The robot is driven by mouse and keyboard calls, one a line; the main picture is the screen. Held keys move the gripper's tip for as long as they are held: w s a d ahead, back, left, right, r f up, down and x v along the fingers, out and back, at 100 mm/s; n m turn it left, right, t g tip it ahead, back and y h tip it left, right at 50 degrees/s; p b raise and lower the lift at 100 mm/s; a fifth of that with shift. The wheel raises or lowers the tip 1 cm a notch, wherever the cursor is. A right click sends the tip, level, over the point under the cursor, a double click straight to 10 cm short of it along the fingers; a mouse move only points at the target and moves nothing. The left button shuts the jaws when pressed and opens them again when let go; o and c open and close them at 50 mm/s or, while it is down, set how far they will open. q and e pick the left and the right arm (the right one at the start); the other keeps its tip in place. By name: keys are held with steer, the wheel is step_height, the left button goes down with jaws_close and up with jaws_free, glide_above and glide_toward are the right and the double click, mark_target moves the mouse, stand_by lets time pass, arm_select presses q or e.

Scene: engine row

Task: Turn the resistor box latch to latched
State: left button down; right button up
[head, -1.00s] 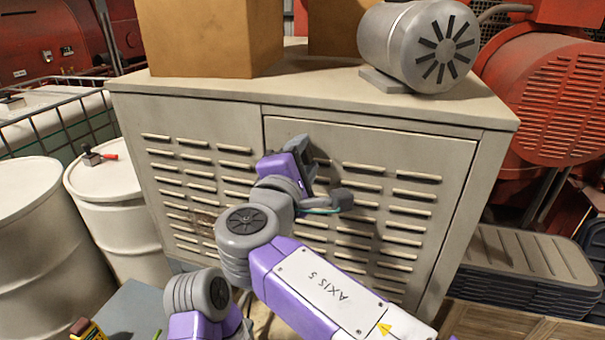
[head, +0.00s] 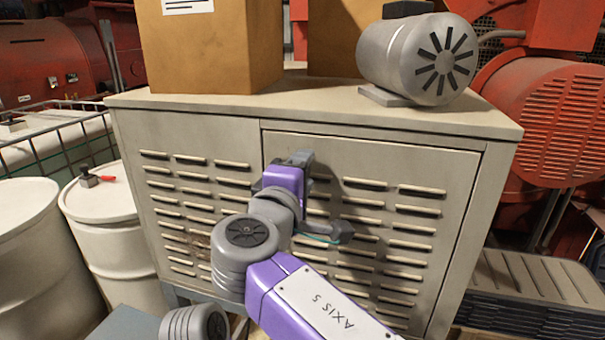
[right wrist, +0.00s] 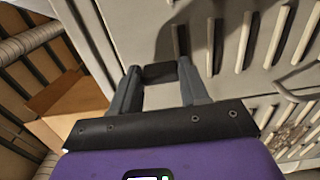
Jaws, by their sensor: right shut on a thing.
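The resistor box is a beige louvred cabinet (head: 205,127) in the middle of the head view, with a framed door (head: 400,160) on its right part. My right gripper (head: 303,160) is at the door's upper left, close against its face. In the right wrist view its two grey fingers (right wrist: 160,80) are shut on a small dark block, the latch handle (right wrist: 159,72). In the head view the gripper hides the latch, so its angle is hard to read there. My left gripper is out of view.
A cardboard box (head: 212,50) and a grey motor (head: 418,58) stand on the cabinet top. White drums (head: 105,225) stand at left. A stack of dark ribbed panels (head: 525,290) lies at right, below red machinery (head: 555,120).

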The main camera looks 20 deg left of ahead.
steer(key=o, duration=1.1)
steer(key=shift+c, duration=0.2)
steer(key=s, duration=0.7)
steer(key=shift+s, duration=0.3)
steer(key=shift+a, duration=0.1)
